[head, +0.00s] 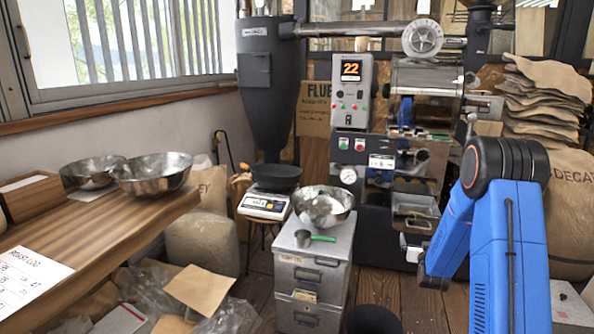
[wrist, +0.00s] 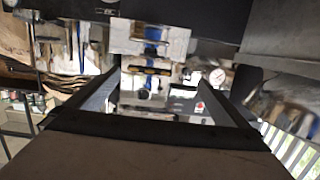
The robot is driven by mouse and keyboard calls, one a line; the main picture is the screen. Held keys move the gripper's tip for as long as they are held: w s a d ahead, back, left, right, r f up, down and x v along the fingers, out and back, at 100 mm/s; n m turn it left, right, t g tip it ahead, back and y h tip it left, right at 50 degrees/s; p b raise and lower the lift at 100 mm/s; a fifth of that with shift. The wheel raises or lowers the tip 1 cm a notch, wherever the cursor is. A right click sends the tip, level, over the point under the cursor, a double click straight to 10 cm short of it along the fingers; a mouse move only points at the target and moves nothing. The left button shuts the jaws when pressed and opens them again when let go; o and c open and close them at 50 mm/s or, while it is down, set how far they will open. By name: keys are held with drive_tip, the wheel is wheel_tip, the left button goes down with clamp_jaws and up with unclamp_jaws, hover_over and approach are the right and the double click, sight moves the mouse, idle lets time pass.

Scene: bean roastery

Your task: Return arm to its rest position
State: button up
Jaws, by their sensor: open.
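My gripper (wrist: 160,84) is open in the wrist view, its two dark fingers wide apart with nothing held between them. The wrist picture is blurred and shows the roasting machine beyond the fingers. In the head view my blue arm (head: 515,240) is folded at the right, with a dark joint (head: 505,165) at its top. The fingers cannot be made out in the head view. The arm stands in front of the roaster's right side and the sacks.
Stacked sacks (head: 545,100) are at right.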

drive_tip(key=s+a+r+n+g+y, duration=0.1)
drive_tip(key=s+a+r+g+y, duration=0.15)
drive_tip(key=s+a+r, duration=0.6)
drive_tip(key=s+a+r+g+y, duration=0.1)
drive_tip(key=s+a+r+g, duration=0.2)
drive_tip(key=s+a+r, duration=0.55)
drive_tip(key=s+a+n+g, duration=0.1)
drive_tip(key=s+a+g, duration=0.1)
drive_tip(key=s, duration=1.8)
drive_tip(key=s+a+r+n+g, duration=0.1)
drive_tip(key=s+a+g, duration=0.1)
drive_tip(key=s, duration=1.8)
drive_tip(key=shift+a+r+g+y, duration=0.25)
drive_tip(key=shift+a+g+y, duration=0.1)
drive_tip(key=shift+g, duration=0.4)
